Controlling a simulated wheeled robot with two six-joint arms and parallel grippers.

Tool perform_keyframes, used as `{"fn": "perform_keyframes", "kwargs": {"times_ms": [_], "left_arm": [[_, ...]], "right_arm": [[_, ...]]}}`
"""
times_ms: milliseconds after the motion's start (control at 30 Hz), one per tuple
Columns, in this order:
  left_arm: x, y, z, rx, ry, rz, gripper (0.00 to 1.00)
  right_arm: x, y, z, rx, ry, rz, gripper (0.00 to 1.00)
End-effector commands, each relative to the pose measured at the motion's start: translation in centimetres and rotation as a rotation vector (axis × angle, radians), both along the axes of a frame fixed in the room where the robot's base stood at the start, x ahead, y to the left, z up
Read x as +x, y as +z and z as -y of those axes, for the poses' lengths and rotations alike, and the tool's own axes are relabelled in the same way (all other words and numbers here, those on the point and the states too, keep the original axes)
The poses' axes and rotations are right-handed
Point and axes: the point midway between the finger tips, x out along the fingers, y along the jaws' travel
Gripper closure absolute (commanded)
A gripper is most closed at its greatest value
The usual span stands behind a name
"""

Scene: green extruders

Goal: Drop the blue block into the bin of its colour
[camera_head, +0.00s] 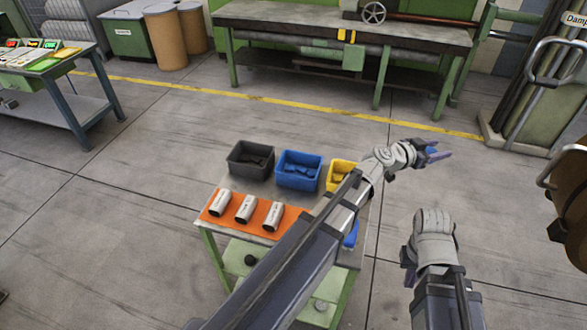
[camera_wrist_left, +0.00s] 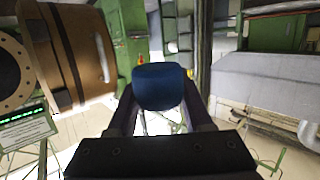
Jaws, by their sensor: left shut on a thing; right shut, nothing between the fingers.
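My left gripper (camera_head: 430,152) is shut on the blue block (camera_head: 432,145) and holds it in the air, to the right of the bins and beyond the small table. In the left wrist view the block (camera_wrist_left: 160,87) shows dark blue between the two fingers. The blue bin (camera_head: 299,155) stands at the table's far side, between a dark grey bin (camera_head: 250,147) and a yellow bin (camera_head: 343,163), and holds blue pieces. My left arm partly covers the yellow bin. My right gripper (camera_head: 408,262) is low at the right, shut and empty; its fingers are hard to make out.
An orange mat (camera_head: 257,230) with three white cylinders lies on the small table in front of the bins. A blue thing (camera_head: 352,235) shows partly behind my left arm. A green workbench (camera_head: 340,28) stands at the back. Open floor surrounds the table.

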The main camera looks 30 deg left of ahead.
Motion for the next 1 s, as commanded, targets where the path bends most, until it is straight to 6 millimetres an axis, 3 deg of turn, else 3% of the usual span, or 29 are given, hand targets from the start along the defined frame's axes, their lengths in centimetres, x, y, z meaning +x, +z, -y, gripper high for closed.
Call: {"fn": "perform_keyframes", "kwargs": {"times_ms": [167, 333, 600, 700, 800, 1000], "left_arm": [[1.9, -3.8, -7.3, 0.001, 0.126, -0.002, 1.00], [3.2, -7.3, -16.4, 0.002, 0.278, -0.004, 1.00], [2.8, -12.3, -30.6, 0.002, 0.512, -0.005, 1.00], [2.1, -13.8, -35.1, 0.000, 0.588, -0.004, 1.00], [1.3, -15.0, -38.8, 0.002, 0.648, -0.003, 1.00], [0.1, -16.1, -43.0, 0.000, 0.721, -0.001, 1.00]], "right_arm": [[0.0, -3.7, 0.0, 0.000, 0.000, 0.000, 1.00], [0.0, -7.1, 0.0, 0.000, -0.001, 0.000, 1.00], [0.0, -12.2, 0.0, 0.000, -0.001, 0.000, 1.00], [0.0, -13.7, 0.0, 0.000, -0.001, 0.000, 1.00], [0.0, -14.9, 0.0, 0.000, -0.001, 0.000, 1.00], [0.0, -16.0, 0.0, 0.000, -0.001, 0.000, 1.00]]}}
